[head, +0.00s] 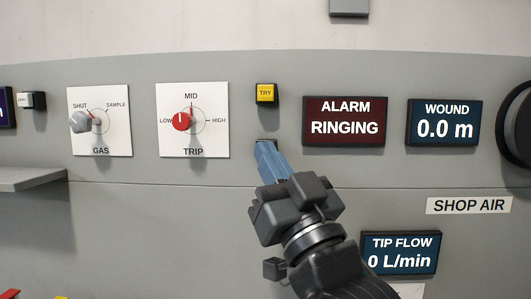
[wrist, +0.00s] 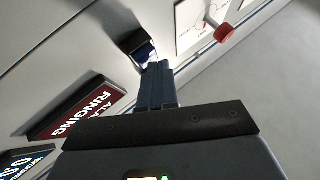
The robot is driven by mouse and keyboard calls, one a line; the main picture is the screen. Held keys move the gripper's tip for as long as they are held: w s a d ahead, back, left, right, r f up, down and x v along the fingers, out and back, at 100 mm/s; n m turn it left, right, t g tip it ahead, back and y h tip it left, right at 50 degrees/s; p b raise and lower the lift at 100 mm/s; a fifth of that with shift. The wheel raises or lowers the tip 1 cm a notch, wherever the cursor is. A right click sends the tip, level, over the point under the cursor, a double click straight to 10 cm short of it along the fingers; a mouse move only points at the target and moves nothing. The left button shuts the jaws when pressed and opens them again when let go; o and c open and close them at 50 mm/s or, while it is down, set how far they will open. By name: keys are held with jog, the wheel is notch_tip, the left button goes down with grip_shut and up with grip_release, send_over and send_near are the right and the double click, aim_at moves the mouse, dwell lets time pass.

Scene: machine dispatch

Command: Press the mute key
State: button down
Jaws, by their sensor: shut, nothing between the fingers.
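The gripper (head: 266,147) is shut and empty, its blue fingers pointing at the grey panel below the yellow TRY key (head: 266,93). No key with a readable mute label shows in the head view; the spot at the fingertips is mostly covered, with a small dark edge just above them. In the wrist view the shut fingers (wrist: 154,72) end close to a dark key housing (wrist: 134,43) with a bluish face, its label unreadable. I cannot tell whether the fingertips touch it. The alarm display (head: 345,121) reads ALARM RINGING.
The TRIP dial (head: 220,93) with its red knob is left of the gripper, and the GAS dial (head: 121,93) farther left. The WOUND display (head: 443,122) is at right, the TIP FLOW display (head: 400,253) lower right. A ledge (head: 25,180) juts out at left.

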jog(key=shift+w, duration=0.15)
dwell(0.5)
jog(key=shift+s, duration=0.9)
jog(key=s+p, duration=0.1)
jog(key=s, duration=0.4)
jog(key=shift+a+p, duration=0.1)
jog(key=shift+p, duration=0.2)
